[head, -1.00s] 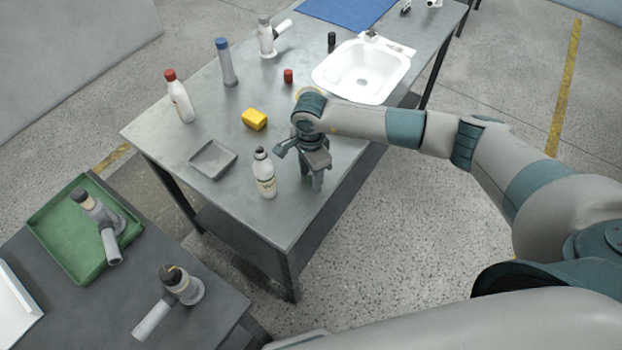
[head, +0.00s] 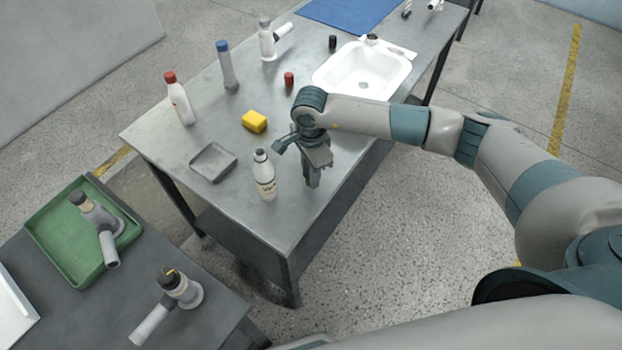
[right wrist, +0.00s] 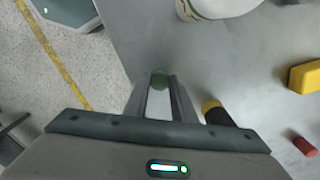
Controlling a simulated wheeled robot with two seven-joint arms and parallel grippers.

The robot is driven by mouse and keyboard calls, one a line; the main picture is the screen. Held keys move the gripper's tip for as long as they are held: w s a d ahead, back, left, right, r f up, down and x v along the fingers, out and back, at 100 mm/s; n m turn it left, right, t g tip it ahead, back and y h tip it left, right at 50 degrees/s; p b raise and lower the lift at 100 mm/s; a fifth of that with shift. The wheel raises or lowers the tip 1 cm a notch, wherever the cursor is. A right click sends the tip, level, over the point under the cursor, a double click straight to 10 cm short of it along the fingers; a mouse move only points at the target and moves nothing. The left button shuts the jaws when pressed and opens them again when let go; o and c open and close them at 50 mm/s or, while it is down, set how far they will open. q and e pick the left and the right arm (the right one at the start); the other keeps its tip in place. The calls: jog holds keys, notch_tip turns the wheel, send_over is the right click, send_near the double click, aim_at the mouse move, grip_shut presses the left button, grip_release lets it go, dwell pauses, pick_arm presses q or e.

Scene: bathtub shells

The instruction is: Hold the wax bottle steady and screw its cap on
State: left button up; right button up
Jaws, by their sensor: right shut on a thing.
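A white bottle with a printed label (head: 265,180), which I take for the wax bottle, stands upright near the front edge of the grey bench. Its narrow top looks grey; I cannot tell whether a cap is on it. The bottle's lower part also shows in the right wrist view (right wrist: 218,6). My right gripper (head: 313,185) points down just right of the bottle, apart from it. In the right wrist view its fingers (right wrist: 160,88) are closed on a small round green thing (right wrist: 160,77), perhaps the cap. In the head view the fingers hide it. My left gripper is out of view.
A grey tray (head: 213,162), a yellow block (head: 254,121), a red-capped bottle (head: 180,100) and a blue-topped cylinder (head: 227,65) stand around. A white sink (head: 362,70) is behind. A black-and-yellow cylinder (right wrist: 216,114) lies near my right gripper. Bench left of the bottle is partly clear.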

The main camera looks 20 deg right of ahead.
jog(key=shift+s+d+r+b, duration=0.1)
jog(key=shift+d+r+b, duration=0.15)
jog(key=shift+r, duration=0.3)
jog(key=shift+s+d+r+b, duration=0.1)
jog(key=shift+r+b, duration=0.25)
jog(key=shift+r, duration=0.2)
pick_arm(q)
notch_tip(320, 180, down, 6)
jog(key=b, duration=0.4)
pick_arm(e)
jog(key=s+d+r, duration=0.7)
jog(key=d, duration=0.1)
jog(key=shift+s, duration=0.3)
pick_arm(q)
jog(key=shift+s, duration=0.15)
pick_arm(e)
jog(key=shift+a, duration=0.1)
